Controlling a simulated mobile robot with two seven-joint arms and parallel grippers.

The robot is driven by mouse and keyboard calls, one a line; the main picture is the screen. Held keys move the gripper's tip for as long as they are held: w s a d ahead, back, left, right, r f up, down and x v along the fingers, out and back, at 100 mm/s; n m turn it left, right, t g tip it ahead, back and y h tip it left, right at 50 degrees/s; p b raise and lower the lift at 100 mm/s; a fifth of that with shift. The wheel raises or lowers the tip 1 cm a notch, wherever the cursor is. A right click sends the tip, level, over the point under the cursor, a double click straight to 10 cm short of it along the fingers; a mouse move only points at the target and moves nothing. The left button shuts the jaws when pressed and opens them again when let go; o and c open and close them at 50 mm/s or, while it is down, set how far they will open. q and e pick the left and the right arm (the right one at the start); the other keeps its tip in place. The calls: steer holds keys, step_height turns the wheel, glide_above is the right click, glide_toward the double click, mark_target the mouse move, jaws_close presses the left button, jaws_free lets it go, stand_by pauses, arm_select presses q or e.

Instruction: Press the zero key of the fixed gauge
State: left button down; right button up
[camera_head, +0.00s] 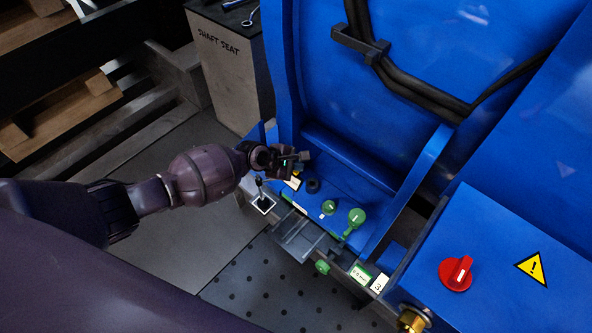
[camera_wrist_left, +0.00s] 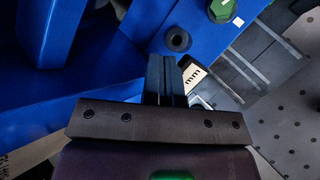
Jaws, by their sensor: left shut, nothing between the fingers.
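My left gripper (camera_head: 304,157) is shut and empty, close above the left end of the blue ledge (camera_head: 345,200) on the machine. In the left wrist view its closed dark fingers (camera_wrist_left: 165,80) point at the ledge. A small white label (camera_wrist_left: 194,76) with "mm" lies just beside the fingertips there; it also shows below the gripper in the head view (camera_head: 292,183). The gauge body and its zero key cannot be made out; the gripper covers part of this spot. Whether the fingertips touch anything cannot be told. My right gripper is not in view.
On the ledge are a black ring (camera_head: 313,186) and green knobs (camera_head: 356,217). A small lever (camera_head: 261,190) stands on a white plate at the left. Blue walls rise behind. A box with a red knob (camera_head: 456,273) is at the right. A "SHAFT SEAT" cabinet (camera_head: 232,70) stands behind.

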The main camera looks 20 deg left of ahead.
mark_target(296, 173)
arm_select(q)
steer(key=shift+f, duration=0.45)
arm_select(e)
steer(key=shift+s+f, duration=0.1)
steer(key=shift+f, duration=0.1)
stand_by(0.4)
arm_select(q)
steer(key=shift+r, duration=0.1)
steer(key=shift+r+p, duration=0.4)
steer(key=shift+r, duration=0.4)
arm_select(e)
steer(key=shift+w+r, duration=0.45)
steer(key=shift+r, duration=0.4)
arm_select(q)
steer(key=shift+f, duration=0.1)
steer(key=shift+w+r+p, duration=0.1)
steer(key=shift+r+p, duration=0.45)
steer(key=shift+r, duration=0.6)
steer(key=shift+r+p, duration=1)
steer(key=shift+r, duration=0.55)
steer(key=shift+f, duration=0.15)
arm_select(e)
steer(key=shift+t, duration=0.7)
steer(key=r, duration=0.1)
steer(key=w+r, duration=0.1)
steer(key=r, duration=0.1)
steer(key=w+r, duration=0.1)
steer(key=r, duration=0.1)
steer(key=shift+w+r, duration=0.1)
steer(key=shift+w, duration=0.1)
